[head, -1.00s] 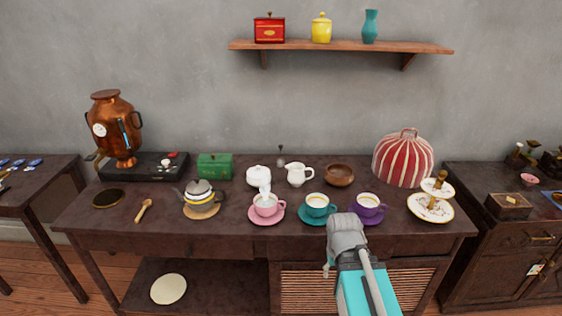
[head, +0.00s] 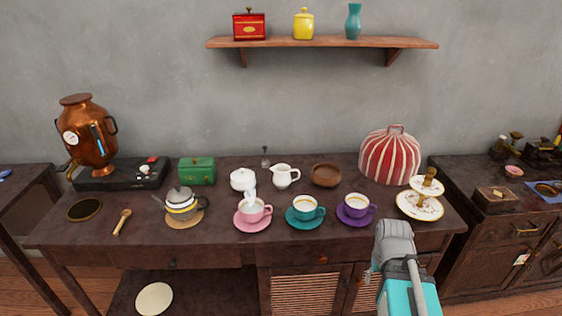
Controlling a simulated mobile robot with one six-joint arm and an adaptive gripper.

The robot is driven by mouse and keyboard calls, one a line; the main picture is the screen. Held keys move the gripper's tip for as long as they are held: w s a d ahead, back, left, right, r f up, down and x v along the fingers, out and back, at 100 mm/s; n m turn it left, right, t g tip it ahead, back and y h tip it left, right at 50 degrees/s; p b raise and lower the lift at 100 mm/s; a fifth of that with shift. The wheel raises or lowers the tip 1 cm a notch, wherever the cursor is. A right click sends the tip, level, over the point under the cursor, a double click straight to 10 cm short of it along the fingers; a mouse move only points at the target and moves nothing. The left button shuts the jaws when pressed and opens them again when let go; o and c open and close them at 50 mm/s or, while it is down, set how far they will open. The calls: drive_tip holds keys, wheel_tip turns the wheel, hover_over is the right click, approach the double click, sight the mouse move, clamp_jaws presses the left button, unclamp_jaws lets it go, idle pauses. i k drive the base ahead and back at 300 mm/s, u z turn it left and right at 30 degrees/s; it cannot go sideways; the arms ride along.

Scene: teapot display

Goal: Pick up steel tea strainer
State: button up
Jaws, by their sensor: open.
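Another small round item lies on a blue cloth (head: 556,197) at the far right edge and is also unclear. My arm (head: 396,245) reaches up from the bottom right, in front of the main table's front edge. Its fingers do not show.
Pink (head: 253,210), teal (head: 306,208) and purple (head: 357,207) cups on saucers line the table's front. A two-tier stand (head: 420,206) and striped cozy (head: 390,158) stand right.

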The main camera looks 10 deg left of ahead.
sight(265, 163)
drive_tip(key=z, duration=0.5)
drive_tip(key=k, duration=1.2)
drive_tip(key=u, duration=0.95)
drive_tip(key=i, duration=0.8)
drive_tip(key=u, duration=0.05)
